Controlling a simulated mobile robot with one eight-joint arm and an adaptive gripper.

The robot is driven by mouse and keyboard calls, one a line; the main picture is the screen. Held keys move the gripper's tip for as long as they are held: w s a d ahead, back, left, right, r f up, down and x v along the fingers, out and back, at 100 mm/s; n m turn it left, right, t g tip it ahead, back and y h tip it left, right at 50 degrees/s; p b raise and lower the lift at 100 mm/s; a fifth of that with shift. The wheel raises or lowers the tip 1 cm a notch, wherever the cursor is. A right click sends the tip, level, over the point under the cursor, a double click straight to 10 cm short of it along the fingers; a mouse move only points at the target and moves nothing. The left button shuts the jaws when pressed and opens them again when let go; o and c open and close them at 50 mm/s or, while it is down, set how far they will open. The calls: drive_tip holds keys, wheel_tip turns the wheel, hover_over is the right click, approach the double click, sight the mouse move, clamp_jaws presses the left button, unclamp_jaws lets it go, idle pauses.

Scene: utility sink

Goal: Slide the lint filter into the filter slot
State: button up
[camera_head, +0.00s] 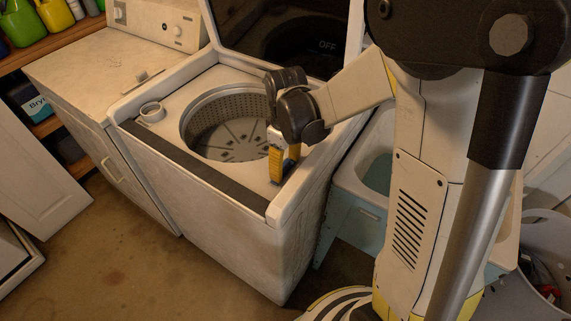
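A top-loading washer (225,205) stands in the middle with its lid (290,35) raised. Its perforated drum (215,125) is open to view. My gripper (280,178) points down at the right front corner of the washer's top, to the right of the drum opening. Its yellow fingers end at or just above the top surface. A small dark bit shows at the fingertips, too small to identify. I cannot make out the lint filter or the filter slot; the gripper and wrist may hide them. Whether the fingers are shut on something is unclear.
A utility sink (352,190) is close on the right, partly behind my arm. Floor (110,260) in front is clear.

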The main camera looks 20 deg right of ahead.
wheel_tip(320, 180, up, 12)
idle(0.5)
drive_tip(key=shift+s, duration=0.1)
